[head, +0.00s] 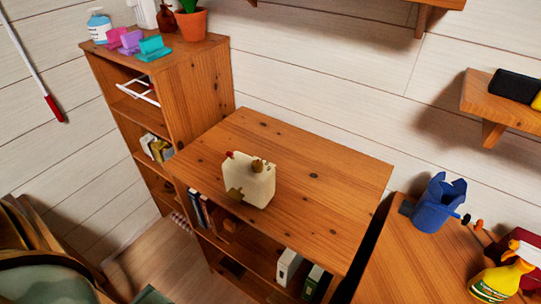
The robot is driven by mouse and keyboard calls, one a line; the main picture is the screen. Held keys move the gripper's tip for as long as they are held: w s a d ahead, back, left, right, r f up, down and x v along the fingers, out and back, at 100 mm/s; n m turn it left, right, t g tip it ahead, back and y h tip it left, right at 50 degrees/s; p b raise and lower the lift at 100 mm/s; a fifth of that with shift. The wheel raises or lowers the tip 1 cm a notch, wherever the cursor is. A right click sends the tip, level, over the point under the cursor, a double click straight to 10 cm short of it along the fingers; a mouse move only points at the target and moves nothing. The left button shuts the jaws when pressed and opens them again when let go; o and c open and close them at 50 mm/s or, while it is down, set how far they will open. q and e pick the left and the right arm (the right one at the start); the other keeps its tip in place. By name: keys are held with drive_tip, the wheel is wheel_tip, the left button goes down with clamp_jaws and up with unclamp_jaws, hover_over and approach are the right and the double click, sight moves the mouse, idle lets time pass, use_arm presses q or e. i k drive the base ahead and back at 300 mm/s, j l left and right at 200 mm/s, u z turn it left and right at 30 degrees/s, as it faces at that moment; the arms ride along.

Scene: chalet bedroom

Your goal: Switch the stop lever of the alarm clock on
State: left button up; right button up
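A small cream block-shaped thing (249,184), which looks like the alarm clock, stands upright near the front edge of the low wooden cabinet. It has a small red part at its top left, a brown knob-like part on top and a brownish patch low on its front. Which of these parts is the stop lever, and how it is set, is too small to tell. Neither of my grippers is in view.
The cabinet top (320,180) is otherwise bare. A taller shelf (205,58) at left holds a bottle, coloured stands and a potted plant. At right, another wooden surface (410,262) holds a blue vessel (437,203) and a yellow spray bottle (500,278). A wall shelf (483,100) juts out above.

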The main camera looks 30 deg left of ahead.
sight(229, 154)
drive_tip(key=u, duration=1.25)
